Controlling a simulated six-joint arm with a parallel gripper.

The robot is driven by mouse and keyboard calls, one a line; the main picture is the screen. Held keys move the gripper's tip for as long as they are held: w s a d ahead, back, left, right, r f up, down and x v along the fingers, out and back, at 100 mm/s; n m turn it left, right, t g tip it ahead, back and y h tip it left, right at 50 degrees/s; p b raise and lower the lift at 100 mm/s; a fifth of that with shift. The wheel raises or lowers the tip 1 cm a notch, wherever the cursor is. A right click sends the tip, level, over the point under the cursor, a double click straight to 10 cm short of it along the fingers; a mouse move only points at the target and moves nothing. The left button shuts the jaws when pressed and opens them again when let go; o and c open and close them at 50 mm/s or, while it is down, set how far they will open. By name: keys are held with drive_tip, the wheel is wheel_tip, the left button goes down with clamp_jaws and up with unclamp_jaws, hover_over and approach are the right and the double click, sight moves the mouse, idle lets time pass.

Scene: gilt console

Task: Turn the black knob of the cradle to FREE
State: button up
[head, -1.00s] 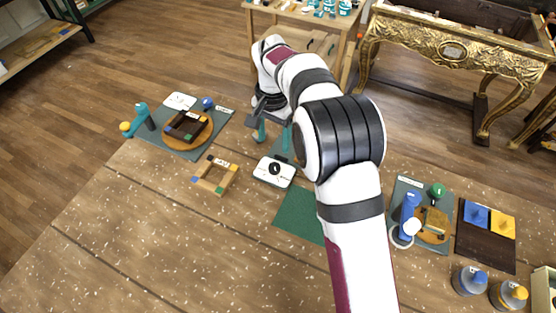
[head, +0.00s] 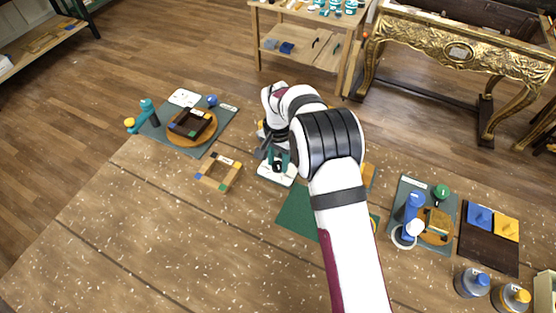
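The white dial plate (head: 267,176) that carries the black knob lies near the middle of the table, at the table's far side. My gripper (head: 278,165), with teal fingertips, points down over this plate, at the knob. The knob is mostly hidden by the fingers, and its pointing direction cannot be read. I cannot tell whether the fingers touch the knob or how far apart they are. The cradle itself is largely hidden behind my arm.
A wooden frame (head: 207,182) lies left of the plate, and a green mat (head: 293,216) lies to its lower right. A round orange turntable (head: 178,138) stands at the left. A blue post (head: 411,203) stands at the right. The front left table is clear.

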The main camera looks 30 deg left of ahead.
sight(278, 164)
clamp_jaws()
drive_tip(key=shift+n, duration=0.8)
drive_tip(key=o, duration=0.7)
unclamp_jaws()
drive_tip(key=shift+c, duration=0.2)
wheel_tip(278, 164, up, 16)
drive_tip(key=shift+f, duration=0.1)
